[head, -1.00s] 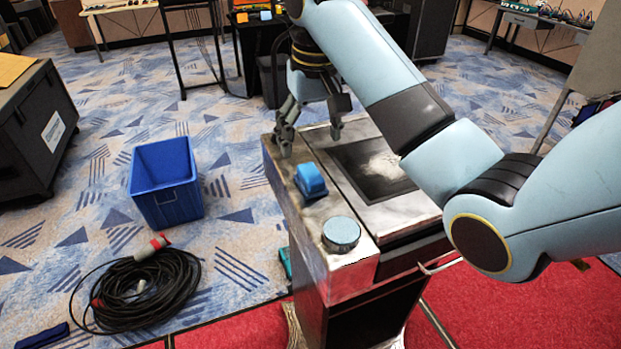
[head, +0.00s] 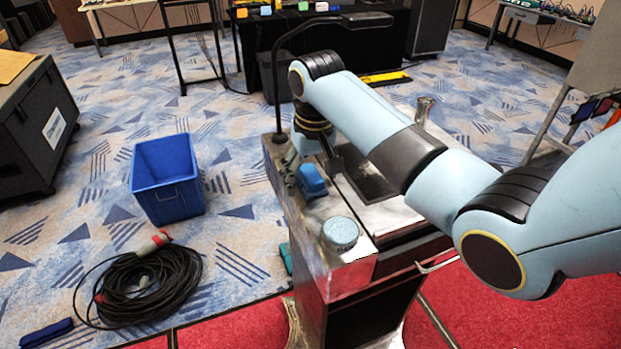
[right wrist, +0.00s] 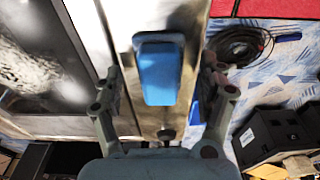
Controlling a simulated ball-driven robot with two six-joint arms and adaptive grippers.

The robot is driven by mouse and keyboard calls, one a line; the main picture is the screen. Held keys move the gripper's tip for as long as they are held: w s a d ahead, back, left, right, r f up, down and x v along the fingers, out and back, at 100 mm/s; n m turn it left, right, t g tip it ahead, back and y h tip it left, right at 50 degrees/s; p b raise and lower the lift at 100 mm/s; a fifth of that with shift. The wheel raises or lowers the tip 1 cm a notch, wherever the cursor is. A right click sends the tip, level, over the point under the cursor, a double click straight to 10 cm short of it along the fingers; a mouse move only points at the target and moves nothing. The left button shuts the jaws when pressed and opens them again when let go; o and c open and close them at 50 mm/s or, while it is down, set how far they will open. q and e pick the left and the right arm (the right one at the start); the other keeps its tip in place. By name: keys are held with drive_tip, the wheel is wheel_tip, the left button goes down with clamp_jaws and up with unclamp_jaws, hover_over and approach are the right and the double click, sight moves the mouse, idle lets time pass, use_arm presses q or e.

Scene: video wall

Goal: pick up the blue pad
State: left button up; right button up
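The blue pad (head: 311,184) is a small block lying on the left part of the metal top of the stand (head: 362,257), behind a round light-blue disc. My right gripper (head: 313,172) is low at the pad's far side, its fingers open. In the right wrist view the blue pad (right wrist: 158,70) lies between the two spread fingers of my right gripper (right wrist: 160,80), with a gap on both sides. I cannot tell if a finger touches it. My left gripper is not in view.
The round disc (head: 340,231) sits near the pad on the stand's front corner. A black lamp arm (head: 277,75) rises from the stand's far left corner. On the floor at left are a blue bin (head: 166,181) and a coiled black cable (head: 148,284).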

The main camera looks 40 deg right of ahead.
sight(315, 170)
drive_tip(key=c, duration=1.2)
drive_tip(key=shift+r, duration=0.45)
drive_tip(key=r, duration=0.1)
drive_tip(key=d+r+b, duration=0.1)
drive_tip(key=r, duration=0.1)
drive_tip(key=shift+s+r, duration=0.1)
drive_tip(key=shift+r, duration=0.2)
drive_tip(key=shift+s+d+r+b, duration=0.5)
drive_tip(key=shift+d+r, duration=0.6)
drive_tip(key=shift+d, duration=0.6)
drive_tip(key=shift+s+d+r+b, duration=0.35)
drive_tip(key=shift+s+d+r, duration=0.2)
drive_tip(key=shift+d+r, duration=0.85)
drive_tip(key=shift+s+d+r+b, duration=0.5)
drive_tip(key=shift+d+r, duration=0.3)
drive_tip(key=shift+d, duration=1.2)
